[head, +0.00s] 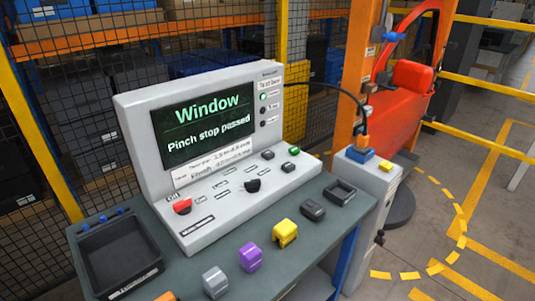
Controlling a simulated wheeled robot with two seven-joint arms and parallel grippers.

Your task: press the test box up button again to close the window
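The test box (215,205) is a light grey console on a dark bench. The sloped panel has a red control (182,206) at the left, a black knob (252,185) in the middle, and a black button (268,155) and a green button (294,150) at the upper right. The small labels are too blurred to tell which is the up button. A red car door (395,100) stands at the right; its window glass cannot be made out.
On the bench (325,240) before the box are grey (215,282), purple (250,257) and yellow (285,233) connectors, and a dark one (312,206). A black tray (100,235) sits at the left. Behind is a mesh fence (60,90); an orange post (355,70) stands at the right.

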